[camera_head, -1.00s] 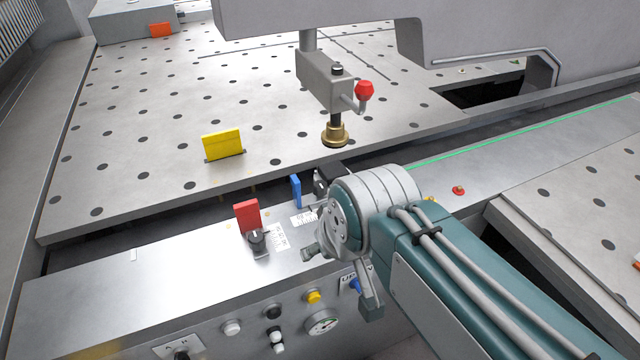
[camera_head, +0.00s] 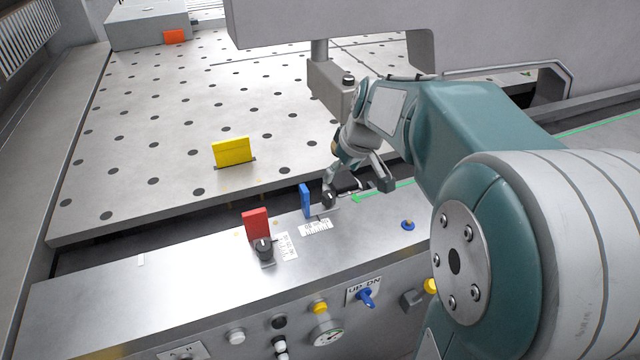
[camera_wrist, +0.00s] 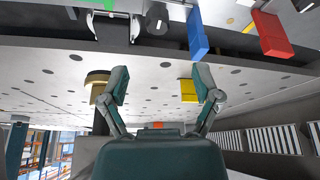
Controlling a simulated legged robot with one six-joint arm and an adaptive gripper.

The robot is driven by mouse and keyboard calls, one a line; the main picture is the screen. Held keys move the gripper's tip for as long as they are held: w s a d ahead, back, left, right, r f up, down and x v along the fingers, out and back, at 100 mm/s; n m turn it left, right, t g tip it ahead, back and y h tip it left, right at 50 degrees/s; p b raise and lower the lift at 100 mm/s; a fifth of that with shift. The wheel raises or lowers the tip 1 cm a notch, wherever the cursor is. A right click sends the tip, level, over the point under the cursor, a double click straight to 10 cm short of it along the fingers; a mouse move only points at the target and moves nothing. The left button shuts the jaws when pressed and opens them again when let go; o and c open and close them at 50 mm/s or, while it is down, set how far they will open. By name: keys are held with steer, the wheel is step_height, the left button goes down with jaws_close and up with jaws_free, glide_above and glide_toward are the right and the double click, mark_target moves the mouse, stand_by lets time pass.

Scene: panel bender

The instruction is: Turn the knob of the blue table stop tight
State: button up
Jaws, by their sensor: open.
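The blue table stop (camera_head: 305,199) stands on the metal front ledge. Its black knob (camera_head: 329,196) is at its right side. In the wrist view, which is upside down, the blue stop (camera_wrist: 197,36) is near the top with the black knob (camera_wrist: 157,18) beside it. My gripper (camera_head: 358,178) is above and slightly right of the knob in the head view. Its two fingers are spread, with nothing between them, in the wrist view (camera_wrist: 162,88). The knob lies beyond the fingertips and appears apart from them.
A red stop (camera_head: 256,223) with its own black knob (camera_head: 264,249) stands to the left on the ledge. A yellow stop (camera_head: 233,152) stands on the perforated table. A grey clamp (camera_head: 328,85) hangs close behind my gripper.

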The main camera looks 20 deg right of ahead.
mark_target(329, 194)
steer(key=x, duration=1.1)
steer(key=shift+w+d, duration=0.15)
steer(key=shift+w, duration=0.05)
jaws_close()
